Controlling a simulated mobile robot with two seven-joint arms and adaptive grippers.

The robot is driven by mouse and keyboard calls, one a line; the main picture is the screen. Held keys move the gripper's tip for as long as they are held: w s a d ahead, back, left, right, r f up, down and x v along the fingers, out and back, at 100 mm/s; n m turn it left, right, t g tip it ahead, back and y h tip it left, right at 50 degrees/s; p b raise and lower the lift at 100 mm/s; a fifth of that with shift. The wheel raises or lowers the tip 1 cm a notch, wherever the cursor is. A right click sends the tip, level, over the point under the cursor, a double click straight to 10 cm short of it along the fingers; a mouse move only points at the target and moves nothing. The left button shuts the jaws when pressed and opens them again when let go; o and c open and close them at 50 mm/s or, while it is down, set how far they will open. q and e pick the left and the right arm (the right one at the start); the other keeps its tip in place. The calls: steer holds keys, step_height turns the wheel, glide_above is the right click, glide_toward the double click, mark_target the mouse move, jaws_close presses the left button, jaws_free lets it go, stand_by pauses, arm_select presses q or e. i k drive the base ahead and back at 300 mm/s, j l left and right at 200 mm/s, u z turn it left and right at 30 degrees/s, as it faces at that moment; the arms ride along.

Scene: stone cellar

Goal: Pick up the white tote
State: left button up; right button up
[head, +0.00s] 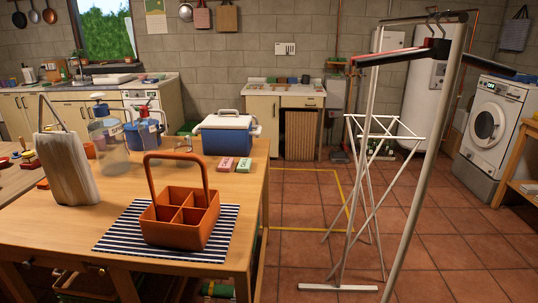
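A pale, off-white tote bag (66,168) stands upright on the left part of the wooden table, its thin handle raised in a peak above it. Its surface has faint streaks. Nothing touches its front side, and its base rests on the tabletop. Neither of my grippers is in the head view.
An orange divided caddy (180,217) stands on a striped mat (112,242) right of the tote. Clear and blue bottles (108,138), a blue cooler (227,138) and small pink and green boxes (226,163) stand behind. A clothes rail (425,165) and folding rack (366,195) occupy the right floor.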

mark_target(62, 155)
steer(key=u, duration=1.35)
steer(key=i+j+z, duration=0.15)
steer(key=i+j, duration=0.35)
